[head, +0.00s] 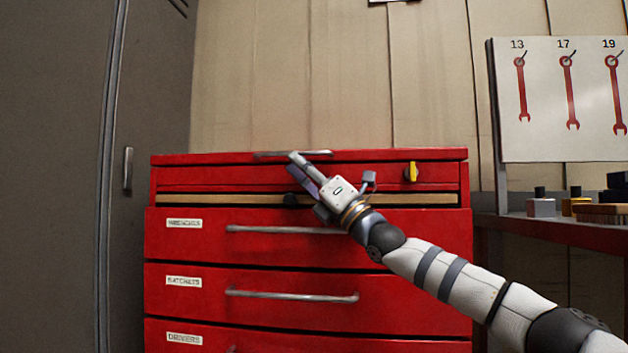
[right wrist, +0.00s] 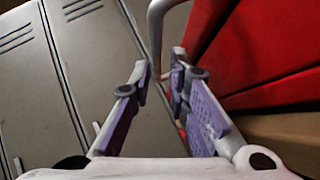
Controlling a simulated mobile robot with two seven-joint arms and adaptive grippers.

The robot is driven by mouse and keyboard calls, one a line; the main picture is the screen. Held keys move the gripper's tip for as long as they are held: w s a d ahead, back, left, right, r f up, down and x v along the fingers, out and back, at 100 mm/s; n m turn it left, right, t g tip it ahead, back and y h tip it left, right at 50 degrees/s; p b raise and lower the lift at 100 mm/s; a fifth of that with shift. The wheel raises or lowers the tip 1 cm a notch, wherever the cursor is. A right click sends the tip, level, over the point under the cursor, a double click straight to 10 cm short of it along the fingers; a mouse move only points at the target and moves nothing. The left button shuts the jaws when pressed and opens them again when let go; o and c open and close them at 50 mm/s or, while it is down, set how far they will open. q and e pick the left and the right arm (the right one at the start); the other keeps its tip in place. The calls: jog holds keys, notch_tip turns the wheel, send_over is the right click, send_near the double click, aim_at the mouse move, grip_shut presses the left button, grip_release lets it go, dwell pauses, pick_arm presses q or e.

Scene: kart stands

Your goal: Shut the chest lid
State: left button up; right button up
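The red tool chest (head: 230,180) stands in the middle of the head view. Its lid (head: 200,158) shows as a low red band along the top, with a thin dark line under its front edge. I cannot tell whether it is fully seated. A grey bar handle (head: 268,154) sits at the lid's front; a grey bar, likely this handle, also shows in the right wrist view (right wrist: 155,28). My right gripper (head: 293,164) is at this handle, its fingers apart. In the right wrist view the purple-padded fingers (right wrist: 160,68) are open, with the bar near their tips; contact is unclear. My left gripper is out of view.
Below are drawers with bar handles (head: 290,296) and a tan strip (head: 220,199). A yellow latch-like piece (head: 411,172) is on the chest front. A grey locker (head: 60,180) stands left. A shelf with small items (head: 541,207) and a wrench board (head: 545,130) are right.

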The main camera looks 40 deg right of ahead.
jog(key=v, duration=0.9)
